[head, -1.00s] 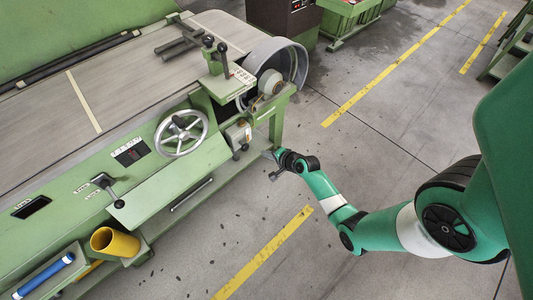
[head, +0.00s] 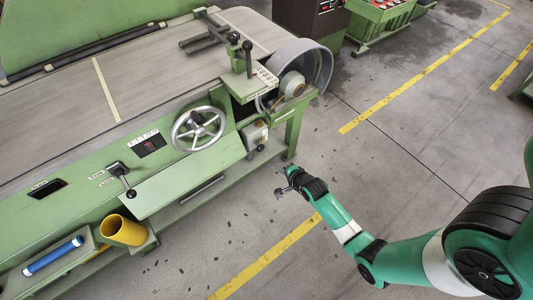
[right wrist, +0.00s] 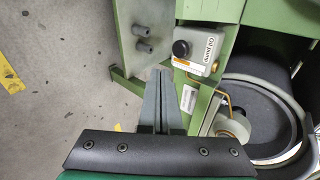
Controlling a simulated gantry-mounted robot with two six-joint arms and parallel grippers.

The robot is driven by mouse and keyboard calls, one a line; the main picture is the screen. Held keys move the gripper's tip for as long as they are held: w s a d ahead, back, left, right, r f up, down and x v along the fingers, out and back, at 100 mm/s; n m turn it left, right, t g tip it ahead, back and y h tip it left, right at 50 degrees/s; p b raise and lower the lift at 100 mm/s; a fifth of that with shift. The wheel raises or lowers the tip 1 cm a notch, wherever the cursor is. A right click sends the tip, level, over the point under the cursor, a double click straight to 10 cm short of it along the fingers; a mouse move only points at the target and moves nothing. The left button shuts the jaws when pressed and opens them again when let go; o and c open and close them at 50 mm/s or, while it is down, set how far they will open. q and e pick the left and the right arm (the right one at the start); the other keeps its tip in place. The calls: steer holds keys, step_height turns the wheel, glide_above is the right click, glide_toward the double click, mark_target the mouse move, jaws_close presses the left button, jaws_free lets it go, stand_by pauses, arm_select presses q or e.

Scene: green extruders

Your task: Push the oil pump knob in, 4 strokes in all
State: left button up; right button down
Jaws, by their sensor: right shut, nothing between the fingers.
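The oil pump is a pale grey box (head: 255,133) low on the near right end of the green machine. In the right wrist view the box (right wrist: 208,50) reads "Oil pump", and its round black knob (right wrist: 181,49) sticks out of it. In the head view the knob (head: 260,147) is small. My right gripper (head: 280,192) is over the floor in front of the machine's corner leg, apart from the pump. In the right wrist view its fingers (right wrist: 158,76) are together and empty, pointing just below and left of the knob, not touching it. My left gripper is out of view.
A spoked handwheel (head: 198,129) and a lever (head: 124,178) are on the machine front. A grey round guard (head: 315,62) is behind the pump. The floor around my right arm is clear.

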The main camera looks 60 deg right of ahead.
mark_target(258, 145)
steer(key=shift+w+d, duration=0.1)
arm_select(q)
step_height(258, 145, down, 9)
steer(key=b, duration=0.9)
arm_select(e)
steer(key=w+d+r+x, duration=0.1)
steer(key=r+x, duration=0.1)
steer(key=x, duration=1)
steer(key=shift+w, duration=0.45)
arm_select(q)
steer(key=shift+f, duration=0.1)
arm_select(e)
steer(key=shift+d+f, duration=0.15)
